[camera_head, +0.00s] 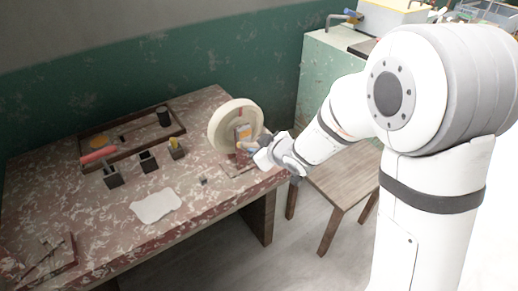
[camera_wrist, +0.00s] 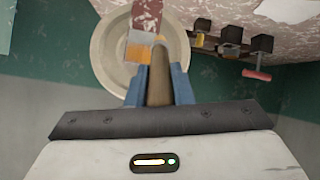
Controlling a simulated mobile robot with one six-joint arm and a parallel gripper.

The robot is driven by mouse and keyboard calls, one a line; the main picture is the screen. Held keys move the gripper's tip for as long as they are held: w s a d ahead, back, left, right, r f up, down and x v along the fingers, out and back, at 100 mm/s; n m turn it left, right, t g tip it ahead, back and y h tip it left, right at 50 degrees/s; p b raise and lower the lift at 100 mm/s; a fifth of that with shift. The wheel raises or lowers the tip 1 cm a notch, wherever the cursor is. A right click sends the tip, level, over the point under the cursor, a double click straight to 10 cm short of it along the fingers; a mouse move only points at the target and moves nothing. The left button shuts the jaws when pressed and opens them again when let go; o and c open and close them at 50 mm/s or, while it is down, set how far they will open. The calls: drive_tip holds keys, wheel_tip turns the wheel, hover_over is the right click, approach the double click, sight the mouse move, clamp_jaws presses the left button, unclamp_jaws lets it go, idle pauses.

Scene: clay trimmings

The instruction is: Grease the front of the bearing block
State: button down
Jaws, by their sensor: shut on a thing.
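My gripper (camera_wrist: 159,86) is shut on a brown wooden handle (camera_wrist: 159,68), which lies between its blue fingers in the wrist view. The handle's far end points at the bearing block (camera_wrist: 140,45), a small block with orange and grey areas, and overlaps it in the picture. I cannot tell whether the tool touches the block. In the head view my gripper (camera_head: 257,150) is at the table's right end, close to the block (camera_head: 243,132). The block stands in front of a large cream wheel (camera_head: 220,114). The tool's tip is not clear.
The worn table (camera_head: 105,222) carries a wooden tray (camera_head: 129,127) with a red roller (camera_head: 98,155), a dark cup (camera_head: 163,116) and a yellow patch (camera_head: 99,142). Small dark holders (camera_head: 148,161) and a white sheet (camera_head: 155,206) lie nearer. A wooden stool (camera_head: 340,183) stands at right.

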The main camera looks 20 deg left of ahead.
drive_tip(key=shift+w+a, duration=0.15)
drive_tip(key=shift+a, duration=0.05)
drive_tip(key=shift+w+d+p, duration=1.7)
drive_tip(key=shift+w+d, duration=0.4)
drive_tip(key=shift+w, duration=0.35)
drive_tip(key=shift+s+a+b, duration=0.9)
drive_tip(key=shift+s+a, duration=0.15)
drive_tip(key=shift+s, duration=0.2)
drive_tip(key=shift+s+a+b, duration=0.85)
drive_tip(key=shift+s+a, duration=0.2)
drive_tip(key=shift+s, duration=0.2)
drive_tip(key=shift+d, duration=0.1)
drive_tip(key=shift+s+d, duration=0.95)
drive_tip(key=shift+d, duration=0.2)
drive_tip(key=shift+s+d, duration=0.95)
drive_tip(key=shift+d, duration=0.15)
drive_tip(key=shift+s+d, duration=0.1)
